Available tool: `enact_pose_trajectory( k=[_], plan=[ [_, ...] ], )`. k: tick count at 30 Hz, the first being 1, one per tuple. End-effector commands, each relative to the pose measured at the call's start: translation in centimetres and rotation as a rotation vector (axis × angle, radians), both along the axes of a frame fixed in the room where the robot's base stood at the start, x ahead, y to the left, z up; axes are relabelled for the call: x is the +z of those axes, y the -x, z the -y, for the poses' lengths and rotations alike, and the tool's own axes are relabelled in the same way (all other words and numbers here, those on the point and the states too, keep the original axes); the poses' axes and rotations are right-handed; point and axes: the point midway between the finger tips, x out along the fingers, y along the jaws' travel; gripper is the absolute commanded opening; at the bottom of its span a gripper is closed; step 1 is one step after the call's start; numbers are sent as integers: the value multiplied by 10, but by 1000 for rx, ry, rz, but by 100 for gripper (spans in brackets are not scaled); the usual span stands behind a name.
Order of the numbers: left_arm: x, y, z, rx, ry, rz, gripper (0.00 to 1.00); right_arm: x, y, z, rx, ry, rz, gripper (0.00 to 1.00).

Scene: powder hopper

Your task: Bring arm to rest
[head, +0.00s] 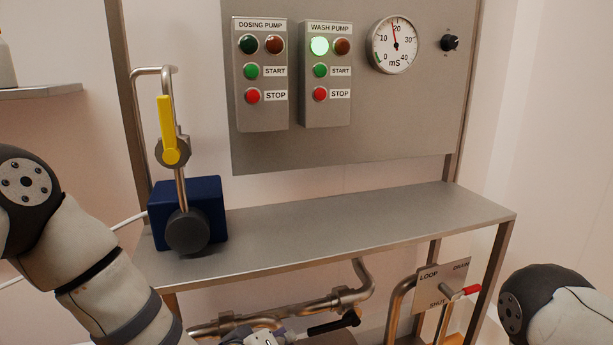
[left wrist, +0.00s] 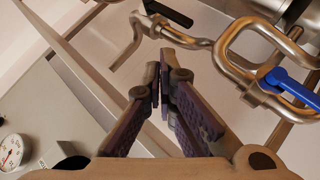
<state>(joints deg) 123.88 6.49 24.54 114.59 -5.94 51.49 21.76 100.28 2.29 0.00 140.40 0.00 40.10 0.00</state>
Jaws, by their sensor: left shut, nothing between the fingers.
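My left arm (head: 100,285) comes in from the left in the head view and reaches down below the front of the steel shelf. Only a small part of its hand shows at the bottom edge of that view. In the left wrist view my left gripper (left wrist: 163,62) has its dark fingers together with nothing between them. Metal pipes (left wrist: 195,40) show beyond the fingertips, which look apart from them. My right arm (head: 555,305) shows only as a rounded joint at the lower right of the head view. Its gripper is out of view.
Steel shelf (head: 340,225) carries a blue pump (head: 215,195); a yellow valve lever (head: 167,130) is above. Below run pipes with a black handle (head: 335,325) and red-tipped lever (head: 470,291). A blue handle (left wrist: 290,85) shows in the wrist view. The wash pump's green lamp (head: 319,46) is lit.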

Motion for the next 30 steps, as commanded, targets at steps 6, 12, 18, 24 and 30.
enact_pose_trajectory(
  k=[6, 12, 18, 24, 30],
  plan=[
    [-133, 159, -69, -146, -290, -404, 0, 0, 0, 0, 0, 0, 1, 38],
    [-175, 322, -141, -313, -500, -774, 0, 0, 0, 0, 0, 0, 1, 38],
    [-168, 405, -179, -410, -589, -973, 0, 0, 0, 0, 0, 0, 1, 38],
    [-166, 414, -183, -423, -598, -993, 0, 0, 0, 0, 0, 0, 1, 38],
    [-166, 413, -183, -421, -597, -991, 0, 0, 0, 0, 0, 0, 1, 38]
  ],
)
